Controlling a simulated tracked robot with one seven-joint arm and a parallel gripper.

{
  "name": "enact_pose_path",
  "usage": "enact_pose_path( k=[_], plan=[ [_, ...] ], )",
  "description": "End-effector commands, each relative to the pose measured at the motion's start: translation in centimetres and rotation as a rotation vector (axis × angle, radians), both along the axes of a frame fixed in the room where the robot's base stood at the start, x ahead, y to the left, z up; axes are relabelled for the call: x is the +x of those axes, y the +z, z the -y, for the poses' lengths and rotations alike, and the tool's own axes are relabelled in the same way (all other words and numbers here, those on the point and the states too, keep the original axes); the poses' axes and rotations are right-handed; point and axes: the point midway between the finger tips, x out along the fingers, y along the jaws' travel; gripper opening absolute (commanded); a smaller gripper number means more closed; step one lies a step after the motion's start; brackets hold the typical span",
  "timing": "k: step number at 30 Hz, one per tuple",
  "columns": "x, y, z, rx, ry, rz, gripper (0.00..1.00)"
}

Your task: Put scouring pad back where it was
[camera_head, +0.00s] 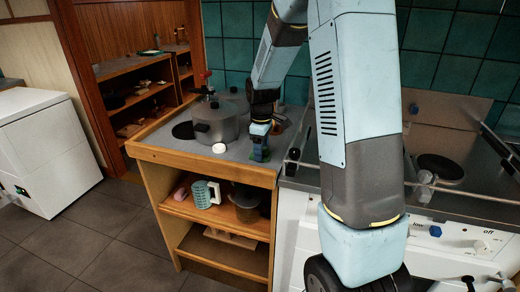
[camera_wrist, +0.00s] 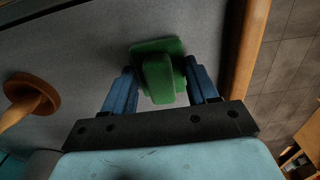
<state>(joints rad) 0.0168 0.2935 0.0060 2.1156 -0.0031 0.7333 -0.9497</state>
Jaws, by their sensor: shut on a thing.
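The scouring pad (camera_wrist: 158,72) is green, with a raised block on a flat base. In the wrist view it sits between the two blue fingers of my gripper (camera_wrist: 161,90), which is shut on it. In the head view my gripper (camera_head: 260,145) points down at the counter's right front part, with the green pad (camera_head: 261,155) at its tips. The pad is at or just above the grey countertop (camera_head: 175,148); I cannot tell whether it touches.
A grey pot (camera_head: 214,124) and a small white round thing (camera_head: 219,148) stand left of my gripper. A wooden-handled object (camera_wrist: 32,98) lies left in the wrist view. The stove (camera_head: 455,200) is to the right. Shelves below hold a teal measuring cup (camera_head: 203,194).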

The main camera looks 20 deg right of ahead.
Motion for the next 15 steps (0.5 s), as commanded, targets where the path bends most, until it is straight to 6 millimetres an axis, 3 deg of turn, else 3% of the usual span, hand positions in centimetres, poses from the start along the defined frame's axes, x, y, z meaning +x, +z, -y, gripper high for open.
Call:
enact_pose_path(
  k=[9, 15],
  plan=[
    [-0.01, -0.07, -0.02, 0.000, 0.000, 0.000, 0.84],
    [-0.01, -0.05, -0.03, 0.000, 0.001, 0.000, 0.84]
  ],
)
